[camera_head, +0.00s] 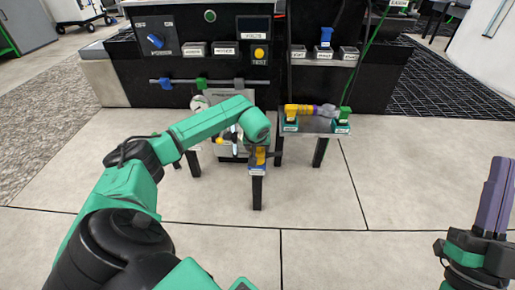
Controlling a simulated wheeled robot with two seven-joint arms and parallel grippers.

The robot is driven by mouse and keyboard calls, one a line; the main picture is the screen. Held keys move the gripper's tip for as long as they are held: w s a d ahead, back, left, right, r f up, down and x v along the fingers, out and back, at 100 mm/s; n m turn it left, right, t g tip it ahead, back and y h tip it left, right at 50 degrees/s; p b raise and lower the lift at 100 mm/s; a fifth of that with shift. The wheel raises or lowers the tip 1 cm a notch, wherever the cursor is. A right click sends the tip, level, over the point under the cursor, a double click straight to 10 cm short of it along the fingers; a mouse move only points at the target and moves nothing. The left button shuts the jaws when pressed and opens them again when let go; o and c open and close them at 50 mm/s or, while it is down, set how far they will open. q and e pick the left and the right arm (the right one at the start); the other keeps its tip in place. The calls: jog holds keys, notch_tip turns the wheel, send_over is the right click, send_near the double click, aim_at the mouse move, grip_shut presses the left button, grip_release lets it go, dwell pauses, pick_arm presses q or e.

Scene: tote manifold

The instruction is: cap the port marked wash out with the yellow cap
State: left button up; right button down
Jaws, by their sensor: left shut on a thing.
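My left arm reaches in from the left and bends down at its green wrist. My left gripper (259,147) is below that wrist, small and partly hidden. It is shut on a small yellow piece, which looks like the yellow cap (261,157). The cap is right above a small labelled block (257,169) on a dark post; I cannot read its label or tell if they touch. My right gripper (495,198) stands upright at the lower right, away from the stands. Its purple fingers show edge-on, so its opening is unclear.
A stand (316,126) to the right carries two labelled teal blocks, a yellow fitting with a grey end and a green connector (344,113) on a green line. Behind is a dark panel (215,60) with knobs and a rail. The floor in front is clear.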

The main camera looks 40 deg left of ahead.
pick_arm(q)
jog(key=o, duration=1.5)
jog(key=shift+o, duration=0.2)
jog(key=shift+r, duration=0.15)
pick_arm(e)
jog(key=shift+f, duration=0.1)
pick_arm(q)
jog(key=shift+s+r, duration=0.1)
jog(key=shift+r, duration=0.05)
jog(key=shift+p+v, duration=0.7)
jog(key=shift+v, duration=0.5)
jog(key=p+v, duration=0.1)
jog(key=v, duration=0.1)
jog(key=shift+d+r, duration=0.15)
jog(key=shift+r, duration=0.1)
pick_arm(e)
notch_tip(320, 180, down, 24)
jog(key=a+r+m+g+h, duration=0.1)
jog(key=a+m+g+h, duration=0.15)
jog(key=g, duration=0.55)
pick_arm(q)
jog(key=p+v, duration=0.3)
jog(key=v, duration=0.6)
pick_arm(e)
jog(key=s+a+f+g+h, duration=0.1)
jog(key=s+f+g, duration=0.4)
jog(key=s+f, duration=0.6)
notch_tip(320, 180, down, 2)
